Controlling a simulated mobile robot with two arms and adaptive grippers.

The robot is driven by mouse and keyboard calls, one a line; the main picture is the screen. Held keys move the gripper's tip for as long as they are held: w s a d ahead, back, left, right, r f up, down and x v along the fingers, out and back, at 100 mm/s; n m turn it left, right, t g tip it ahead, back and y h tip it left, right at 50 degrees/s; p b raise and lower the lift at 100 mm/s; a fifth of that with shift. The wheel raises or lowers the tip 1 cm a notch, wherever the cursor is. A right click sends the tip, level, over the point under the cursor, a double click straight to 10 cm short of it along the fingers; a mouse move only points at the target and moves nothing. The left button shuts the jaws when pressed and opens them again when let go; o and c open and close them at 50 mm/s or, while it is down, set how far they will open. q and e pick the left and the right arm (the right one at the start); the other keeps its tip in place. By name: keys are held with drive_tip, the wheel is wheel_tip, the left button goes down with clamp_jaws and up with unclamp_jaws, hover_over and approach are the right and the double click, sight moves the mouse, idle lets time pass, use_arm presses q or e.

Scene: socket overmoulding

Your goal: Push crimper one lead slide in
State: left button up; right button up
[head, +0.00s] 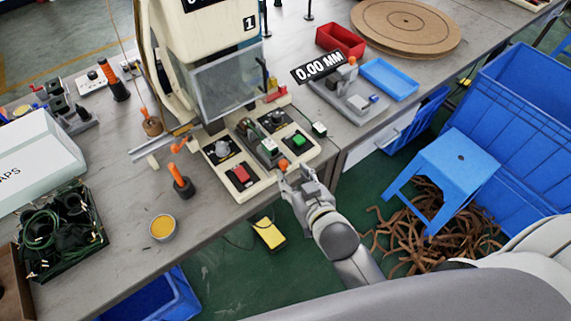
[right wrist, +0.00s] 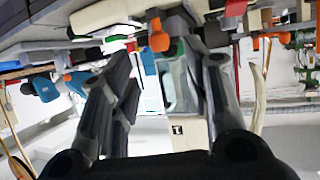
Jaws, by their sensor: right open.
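Crimper one (head: 205,55), a cream machine marked 1, stands on the bench with a clear guard (head: 225,80) at its front. Its control base (head: 215,170) carries a grey slide block (head: 264,147) with an orange knob (head: 283,164) at its near end. My right gripper (head: 287,176) is open just in front of the knob. In the right wrist view the knob (right wrist: 158,41) appears between and just beyond the fingertips (right wrist: 157,58). I cannot tell whether they touch. My left gripper is not in view.
Red (head: 242,173) and green (head: 299,140) buttons flank the slide. An orange-handled tool (head: 181,184) and a yellow tin (head: 162,227) stand to the left. A gauge marked 0.00 MM (head: 319,66) and a blue tray (head: 389,78) are at right. A blue stool (head: 450,160) stands on the floor.

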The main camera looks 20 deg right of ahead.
sight(285, 166)
drive_tip(key=x, duration=0.6)
drive_tip(key=shift+w+f, duration=0.15)
drive_tip(key=shift+w, duration=0.2)
clamp_jaws()
